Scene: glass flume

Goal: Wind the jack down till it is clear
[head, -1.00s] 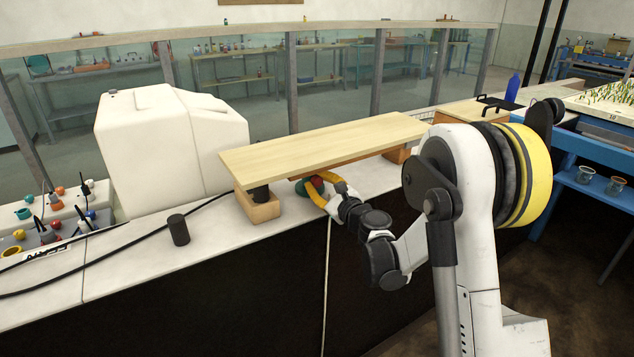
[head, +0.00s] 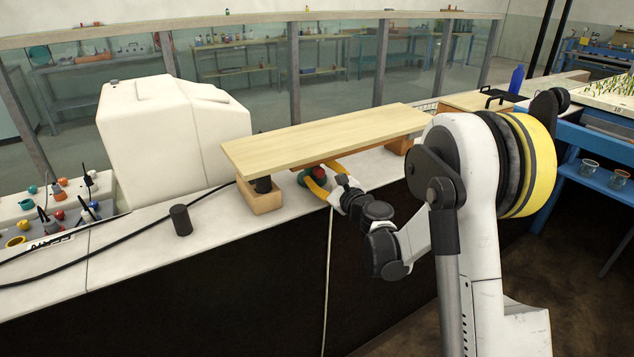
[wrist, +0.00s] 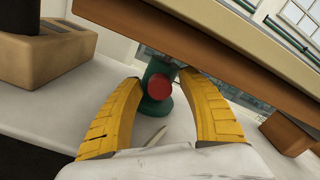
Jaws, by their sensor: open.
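The jack is a small green body (wrist: 160,66) with a red round knob (wrist: 159,87) facing me in the wrist view. It stands under the wooden board (head: 325,138), near the board's front edge. Whether its top touches the wood above is hard to tell. My gripper (wrist: 164,90) is open, with one yellow finger on each side of the knob and gaps visible between fingers and knob. In the head view the red knob (head: 319,173) shows between my yellow fingers (head: 327,178); most of the jack is hidden there.
The board rests near wooden blocks, one at left (head: 260,196) with a black piece on it and one at right (head: 398,145). A black cylinder (head: 181,219) stands on the white ledge, with a black cable behind it. A large white container (head: 165,130) stands at left.

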